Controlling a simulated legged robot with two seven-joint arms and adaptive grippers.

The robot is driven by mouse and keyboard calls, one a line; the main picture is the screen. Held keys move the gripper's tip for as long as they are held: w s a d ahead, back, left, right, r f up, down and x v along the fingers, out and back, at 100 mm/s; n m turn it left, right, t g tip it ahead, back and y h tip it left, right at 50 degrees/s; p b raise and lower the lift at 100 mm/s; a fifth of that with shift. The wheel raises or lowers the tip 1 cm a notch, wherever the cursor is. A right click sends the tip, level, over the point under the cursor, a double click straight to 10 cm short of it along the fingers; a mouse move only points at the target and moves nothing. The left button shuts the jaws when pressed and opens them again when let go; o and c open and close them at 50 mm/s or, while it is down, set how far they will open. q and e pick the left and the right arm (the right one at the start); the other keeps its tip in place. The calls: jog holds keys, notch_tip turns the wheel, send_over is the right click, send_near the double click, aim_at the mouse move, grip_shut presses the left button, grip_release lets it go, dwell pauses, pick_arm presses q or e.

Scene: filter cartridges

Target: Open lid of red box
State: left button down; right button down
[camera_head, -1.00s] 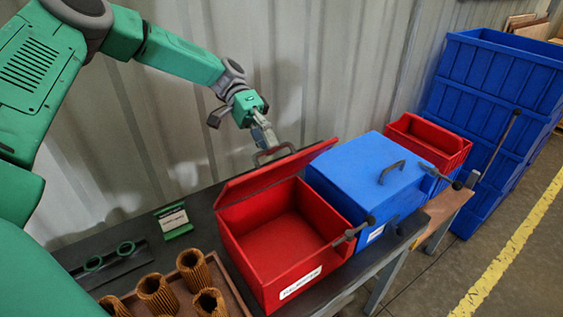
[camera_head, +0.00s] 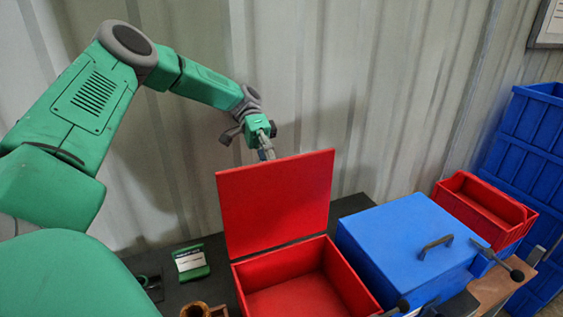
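The red box (camera_head: 352,283) stands on the dark table, and its inside looks empty. Its red lid (camera_head: 275,200) stands raised, close to upright, at the back edge of the box. My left gripper (camera_head: 266,150) is just behind the lid's top edge, with its fingertips partly hidden by the lid. The lid's handle is hidden behind the lid, so I cannot tell whether the fingers are closed on it.
A blue box (camera_head: 400,235) with a closed lid and dark handle stands right of the red box. A red bin (camera_head: 485,210) and blue crates (camera_head: 530,130) are farther right. A green labelled item (camera_head: 190,262) lies left. The corrugated wall is close behind.

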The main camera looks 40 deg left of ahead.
pick_arm(q)
jog(key=shift+s+a+f, duration=0.15)
jog(key=shift+a+f, duration=0.05)
jog(key=shift+f, duration=0.35)
jog(key=shift+s+a+f, duration=0.1)
jog(key=shift+a+f, duration=0.1)
jog(key=shift+f, duration=0.3)
pick_arm(e)
jog(key=shift+w+a, duration=0.1)
jog(key=shift+w, duration=0.05)
pick_arm(q)
jog(key=shift+d, duration=0.1)
jog(key=c, duration=1.9)
grip_release()
jog(key=o, duration=0.3)
jog(key=shift+w+d, duration=0.1)
jog(key=shift+w+a, duration=0.1)
jog(key=shift+a, duration=0.1)
pick_arm(e)
jog(key=shift+w+f, duration=0.1)
jog(key=shift+w, duration=0.05)
pick_arm(q)
jog(key=shift+r, duration=0.2)
